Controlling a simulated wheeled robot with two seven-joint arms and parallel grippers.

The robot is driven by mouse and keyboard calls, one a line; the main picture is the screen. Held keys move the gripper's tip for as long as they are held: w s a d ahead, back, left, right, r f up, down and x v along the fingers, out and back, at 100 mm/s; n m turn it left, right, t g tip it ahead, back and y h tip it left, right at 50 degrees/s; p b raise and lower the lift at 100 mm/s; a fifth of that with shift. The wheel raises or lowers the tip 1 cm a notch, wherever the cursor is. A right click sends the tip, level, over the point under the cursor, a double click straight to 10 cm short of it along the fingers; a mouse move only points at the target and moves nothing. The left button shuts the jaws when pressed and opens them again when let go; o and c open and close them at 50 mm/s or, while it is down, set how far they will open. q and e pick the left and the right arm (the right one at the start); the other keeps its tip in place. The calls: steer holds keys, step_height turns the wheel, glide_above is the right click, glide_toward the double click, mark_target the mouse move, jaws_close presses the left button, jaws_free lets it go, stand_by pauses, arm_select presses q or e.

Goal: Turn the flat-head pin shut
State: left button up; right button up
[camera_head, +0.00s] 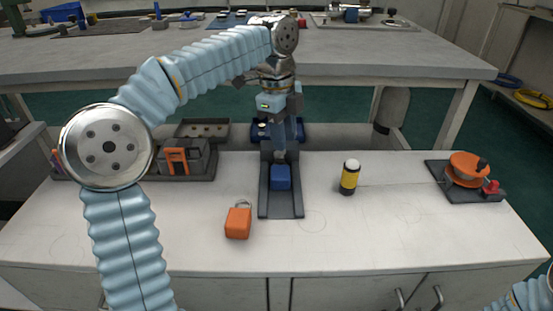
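A narrow dark panel (283,206) lies on the white bench, with a blue block (281,178) on it. My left gripper (280,150) points down over the back part of this panel, just behind the blue block. Its fingers look close together around or just above a small part there. I cannot tell whether they touch it or how far apart they are. The flat-head pin cannot be made out for certain; the gripper covers that spot. My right gripper is out of view; only a bit of my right arm shows at the lower right corner.
An orange round wheel (468,167) sits on a dark base at right. A dark tray (199,172) with an orange-marked device is at left. Bare bench lies between them.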

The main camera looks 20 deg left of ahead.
arm_select(q)
steer(key=w+a+n+t+b, duration=0.1)
steer(key=a+n+t+b, duration=0.15)
steer(key=n, duration=0.45)
steer(key=n+t+b, duration=0.1)
steer(key=n, duration=0.7)
glide_toward(280, 159)
steer(key=shift+h, duration=0.3)
steer(key=b+x, duration=0.1)
steer(key=x, duration=0.1)
steer(key=b+x, duration=0.1)
steer(key=x, duration=0.1)
steer(key=b+x, duration=0.2)
steer(key=shift+w+a+r, duration=0.1)
steer(key=shift+w+a, duration=0.2)
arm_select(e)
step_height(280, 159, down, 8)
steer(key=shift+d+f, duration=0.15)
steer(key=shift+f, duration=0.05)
arm_select(q)
steer(key=shift+c, duration=0.3)
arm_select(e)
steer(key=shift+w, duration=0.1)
arm_select(q)
jaws_close()
